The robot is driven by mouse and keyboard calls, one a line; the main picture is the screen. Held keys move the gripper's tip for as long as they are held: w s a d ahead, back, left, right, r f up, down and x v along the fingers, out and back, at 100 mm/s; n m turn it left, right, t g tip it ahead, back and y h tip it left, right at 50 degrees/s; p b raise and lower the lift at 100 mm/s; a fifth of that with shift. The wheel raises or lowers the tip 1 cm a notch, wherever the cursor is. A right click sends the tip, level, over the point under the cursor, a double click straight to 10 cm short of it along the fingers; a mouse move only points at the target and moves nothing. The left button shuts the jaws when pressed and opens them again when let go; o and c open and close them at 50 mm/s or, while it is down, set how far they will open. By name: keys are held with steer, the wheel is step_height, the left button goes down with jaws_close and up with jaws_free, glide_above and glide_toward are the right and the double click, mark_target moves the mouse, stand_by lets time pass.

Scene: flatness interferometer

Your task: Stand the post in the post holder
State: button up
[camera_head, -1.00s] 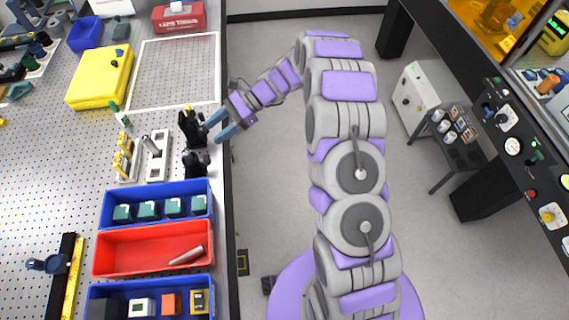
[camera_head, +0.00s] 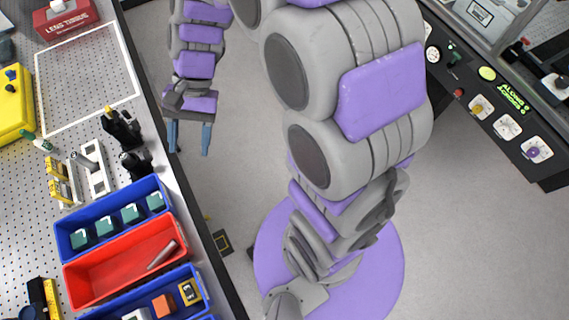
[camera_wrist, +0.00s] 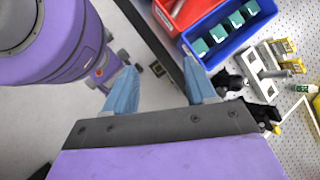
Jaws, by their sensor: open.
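A slim grey rod, which looks like the post (camera_head: 162,255), lies tilted in the red bin (camera_head: 95,280) in the head view. In the wrist view the rod shows only partly at the top edge (camera_wrist: 177,9). Two black upright fixtures stand near the bench edge, one behind (camera_head: 122,128) and one in front (camera_head: 135,163); I cannot tell which is the post holder. My gripper (camera_head: 189,148) is open and empty, pointing down beyond the bench edge, to the right of the black fixtures. Its blue fingers also show in the wrist view (camera_wrist: 160,68).
A white slotted rack (camera_head: 92,165) with a metal cylinder stands left of the fixtures. Blue bins (camera_head: 70,240) flank the red bin. A white-outlined area (camera_head: 85,75) of the bench is clear. A control panel (camera_head: 490,110) stands at the right.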

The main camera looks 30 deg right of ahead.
steer(key=s+d+n+t+h, duration=0.1)
steer(key=s+d+n+h, duration=0.2)
steer(key=s+d, duration=0.3)
steer(key=s+d+r+n+t+h, duration=0.1)
steer(key=s+d+n+h, duration=0.1)
steer(key=s+d, duration=0.5)
steer(key=s+h, duration=0.1)
steer(key=s, duration=0.3)
steer(key=shift+r+n+t, duration=0.3)
steer(key=shift+n, duration=0.1)
steer(key=shift+o, duration=0.2)
steer(key=shift+a, duration=0.15)
stand_by(1.0)
